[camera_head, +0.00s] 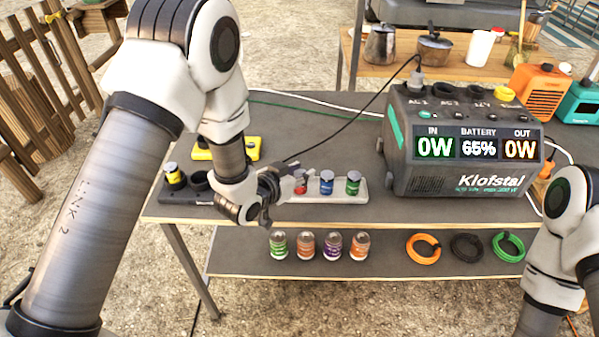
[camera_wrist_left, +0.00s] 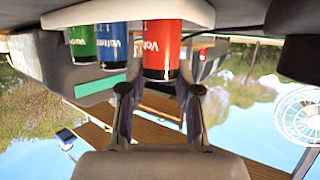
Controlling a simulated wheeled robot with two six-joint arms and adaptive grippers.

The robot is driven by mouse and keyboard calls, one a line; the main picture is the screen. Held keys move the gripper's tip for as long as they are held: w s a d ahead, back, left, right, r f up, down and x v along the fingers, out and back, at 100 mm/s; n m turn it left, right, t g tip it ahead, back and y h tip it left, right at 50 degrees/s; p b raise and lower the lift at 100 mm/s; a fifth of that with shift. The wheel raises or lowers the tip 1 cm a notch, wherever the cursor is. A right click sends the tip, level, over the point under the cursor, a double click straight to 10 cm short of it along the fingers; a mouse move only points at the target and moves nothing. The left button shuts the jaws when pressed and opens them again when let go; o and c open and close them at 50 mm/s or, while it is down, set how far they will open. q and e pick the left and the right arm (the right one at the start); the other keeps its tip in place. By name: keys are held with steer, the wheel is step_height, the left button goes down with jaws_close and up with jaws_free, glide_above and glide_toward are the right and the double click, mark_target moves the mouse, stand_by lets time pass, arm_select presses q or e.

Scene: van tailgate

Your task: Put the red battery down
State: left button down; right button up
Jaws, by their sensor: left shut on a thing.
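The red battery (camera_head: 300,182) is at the left end of the pale tray (camera_head: 348,198) on the upper shelf. It also shows in the left wrist view (camera_wrist_left: 162,50), where the picture is upside down. My left gripper (camera_head: 290,184) is shut on it from the left side, a finger on each side of it. Its lower end meets the tray's top or is very close; I cannot tell if it is fully seated. A blue battery (camera_head: 327,183) and a green battery (camera_head: 353,183) stand upright to its right in the same tray. My right gripper is out of view.
A black holder (camera_head: 176,197) with a yellow-topped battery (camera_head: 175,176) stands left of the tray. A large power station (camera_head: 455,145) stands to the right. Several jars (camera_head: 305,246) and cable coils (camera_head: 423,247) are on the lower shelf. The shelf's front edge runs close by.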

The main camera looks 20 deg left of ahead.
arm_select(q)
steer(key=c, duration=0.8)
jaws_free()
steer(key=shift+r, duration=0.25)
steer(key=p+v, duration=0.3)
steer(key=v, duration=0.9)
steer(key=shift+s, duration=0.1)
